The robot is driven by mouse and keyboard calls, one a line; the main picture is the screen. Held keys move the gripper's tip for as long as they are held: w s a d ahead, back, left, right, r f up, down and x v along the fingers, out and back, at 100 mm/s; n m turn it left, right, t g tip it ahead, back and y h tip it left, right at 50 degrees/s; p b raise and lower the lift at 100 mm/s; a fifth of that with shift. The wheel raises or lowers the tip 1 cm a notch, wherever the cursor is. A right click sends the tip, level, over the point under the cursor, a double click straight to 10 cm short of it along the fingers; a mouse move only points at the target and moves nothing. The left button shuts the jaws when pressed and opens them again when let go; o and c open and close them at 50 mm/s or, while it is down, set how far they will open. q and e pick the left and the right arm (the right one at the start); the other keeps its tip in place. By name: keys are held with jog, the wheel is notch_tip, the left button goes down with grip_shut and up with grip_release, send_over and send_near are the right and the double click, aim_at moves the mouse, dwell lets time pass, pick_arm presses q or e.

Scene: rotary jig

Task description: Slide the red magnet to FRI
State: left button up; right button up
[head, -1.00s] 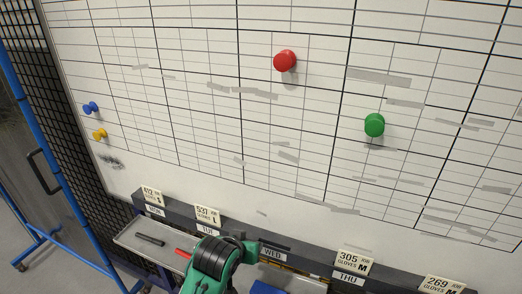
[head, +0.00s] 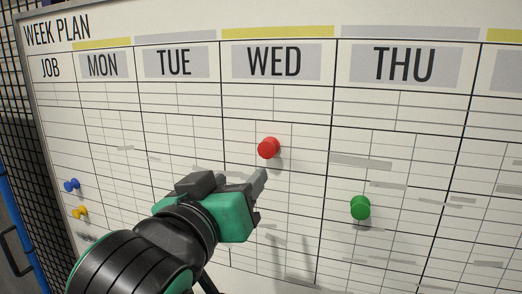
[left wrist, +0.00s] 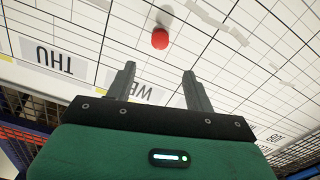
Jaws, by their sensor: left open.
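The red magnet (head: 268,147) is a round knob on the whiteboard (head: 430,150), in the WED column. It also shows in the left wrist view (left wrist: 160,38), just beyond the fingertips. My left gripper (head: 261,194) is open, close in front of the board and just below the red magnet. In the left wrist view its two fingers (left wrist: 159,72) are spread with nothing between them. No FRI heading is readable; a column right of THU is cut off at the head view's edge. My right gripper is not in view.
A green magnet (head: 360,208) sits lower in the THU column. A blue magnet (head: 72,185) and a yellow magnet (head: 80,212) are at the board's left edge. Grey smudges mark the grid. Between the red and green magnets the board is free of other magnets.

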aim_at(266, 151)
pick_arm(q)
jog(key=p+x, duration=0.6)
jog(key=x, duration=0.6)
jog(key=shift+w, duration=0.25)
jog(key=shift+w+d+f+p, duration=0.1)
jog(key=shift+w+d+p, duration=0.2)
jog(key=shift+w, duration=0.3)
grip_shut()
